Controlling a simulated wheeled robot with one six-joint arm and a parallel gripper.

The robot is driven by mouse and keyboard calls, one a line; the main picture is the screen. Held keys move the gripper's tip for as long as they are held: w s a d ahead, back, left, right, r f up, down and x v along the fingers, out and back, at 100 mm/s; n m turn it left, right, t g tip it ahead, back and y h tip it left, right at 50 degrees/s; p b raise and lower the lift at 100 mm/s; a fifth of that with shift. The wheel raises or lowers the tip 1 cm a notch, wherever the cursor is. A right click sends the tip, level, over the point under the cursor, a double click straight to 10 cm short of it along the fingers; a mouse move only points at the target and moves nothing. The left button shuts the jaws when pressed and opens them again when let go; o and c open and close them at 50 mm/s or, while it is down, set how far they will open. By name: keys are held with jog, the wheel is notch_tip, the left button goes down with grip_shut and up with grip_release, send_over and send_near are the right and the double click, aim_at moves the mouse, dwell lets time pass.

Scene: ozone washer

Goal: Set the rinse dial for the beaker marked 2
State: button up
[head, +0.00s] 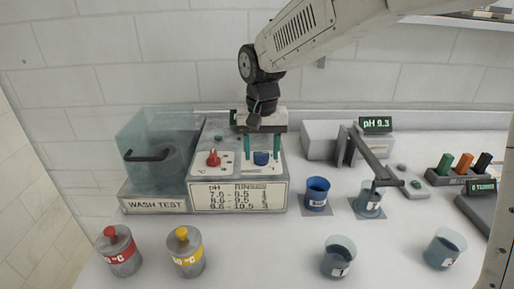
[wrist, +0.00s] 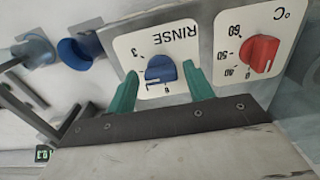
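The blue rinse dial (wrist: 160,69) sits on a white plate marked RINSE, with a 3 at upper left and a 0 below; its exact setting is hard to read. It also shows in the head view (head: 261,158). My gripper (wrist: 159,80) is open, its green fingers on either side of the dial with gaps. A glass beaker (head: 368,203) stands under the probe arm, and the display (head: 376,124) reads pH 9.3. Two more beakers stand in front, one at centre (head: 338,262) and one at right (head: 445,250). Their label digits are too small to read surely.
A red temperature dial (head: 213,158) is beside the rinse dial. The chart (head: 239,196) pairs pH ranges with rinses. A blue cup (head: 316,194) stands right of the panel. Red-topped (head: 121,258) and yellow-topped (head: 187,257) canisters stand at front left.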

aim_at(261, 153)
jog(key=shift+w+r, duration=0.1)
jog(key=shift+r, duration=0.1)
notch_tip(261, 153, up, 8)
jog(key=shift+f, duration=0.25)
dwell(0.4)
